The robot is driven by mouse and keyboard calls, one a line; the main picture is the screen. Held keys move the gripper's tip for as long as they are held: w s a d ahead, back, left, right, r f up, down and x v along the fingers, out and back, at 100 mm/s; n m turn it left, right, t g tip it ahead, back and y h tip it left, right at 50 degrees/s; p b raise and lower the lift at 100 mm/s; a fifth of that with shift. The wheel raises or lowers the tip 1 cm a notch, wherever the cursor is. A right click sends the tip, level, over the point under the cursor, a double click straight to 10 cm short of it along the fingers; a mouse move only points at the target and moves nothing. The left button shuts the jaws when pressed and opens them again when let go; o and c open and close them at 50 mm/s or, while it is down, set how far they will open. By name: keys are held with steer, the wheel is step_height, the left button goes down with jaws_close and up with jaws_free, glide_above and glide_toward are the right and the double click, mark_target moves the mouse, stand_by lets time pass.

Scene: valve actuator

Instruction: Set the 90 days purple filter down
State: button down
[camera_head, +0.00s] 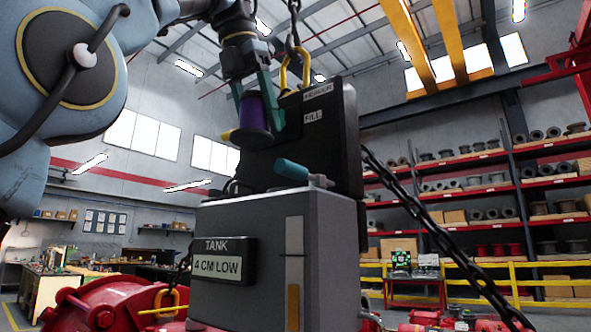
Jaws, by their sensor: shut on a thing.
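The purple filter (252,111) is a purple cylinder with dark end discs, held in the air at the upper middle of the head view. My gripper (264,95) hangs down from above with its teal fingers shut on the filter. The filter is in front of the black box labelled "FILL" (340,135) and above the grey tank housing (270,225). Whether it touches the box cannot be told. No "90 days" label can be read on it. A small yellow part (226,135) shows at its lower left.
A teal-handled lever (292,169) sits on top of the grey housing. A yellow hook on a chain (296,68) hangs just right of my gripper. A heavy black chain (440,235) slants down on the right. Red machinery (95,305) lies below left.

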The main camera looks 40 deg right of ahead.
steer(key=d+p, duration=0.1)
steer(key=d, duration=0.2)
steer(key=w+d+p, duration=0.1)
steer(key=d, duration=0.2)
steer(key=w+d+p, duration=0.1)
steer(key=d, duration=0.2)
steer(key=shift+w+d, duration=0.25)
steer(key=shift+s+a+f, duration=0.1)
steer(key=shift+a+f, duration=0.05)
steer(key=shift+a, duration=0.05)
steer(key=shift+d+f, duration=0.1)
steer(key=shift+f, duration=2.65)
steer(key=shift+d+f, duration=0.1)
steer(key=shift+f, duration=0.5)
steer(key=shift+f, duration=0.2)
steer(key=shift+c, duration=0.9)
jaws_free()
